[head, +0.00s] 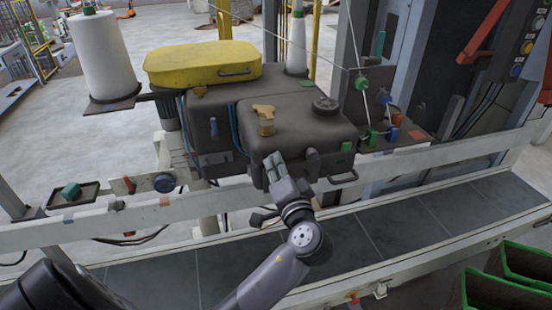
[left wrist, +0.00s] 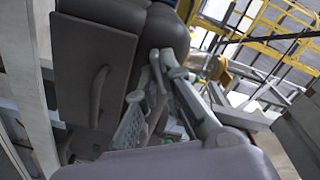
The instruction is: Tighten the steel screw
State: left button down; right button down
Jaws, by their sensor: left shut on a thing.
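My left gripper (head: 272,162) reaches up to the front face of the dark grey machine housing (head: 285,125). Its fingers are shut at the lower front edge of the housing, left of a dark round knob (head: 313,160). In the left wrist view the closed fingers (left wrist: 160,75) point at the dark housing (left wrist: 95,60). My right gripper is not in view.
A yellow case (head: 203,62) and a white thread cone (head: 105,55) stand at the upper left. A tan clamp-like piece (head: 264,118) and a black knob (head: 326,104) sit on the housing. A conveyor (head: 400,235) runs below. Green crates (head: 510,275) stand at the lower right.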

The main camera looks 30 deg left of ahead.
pick_arm(q)
jog(key=shift+f+m+p, duration=0.1)
jog(key=shift+m+p, duration=2)
jog(key=shift+m, duration=1)
jog(key=c, duration=1.7)
grip_release()
jog(key=shift+d, duration=0.15)
jog(key=v, duration=1.2)
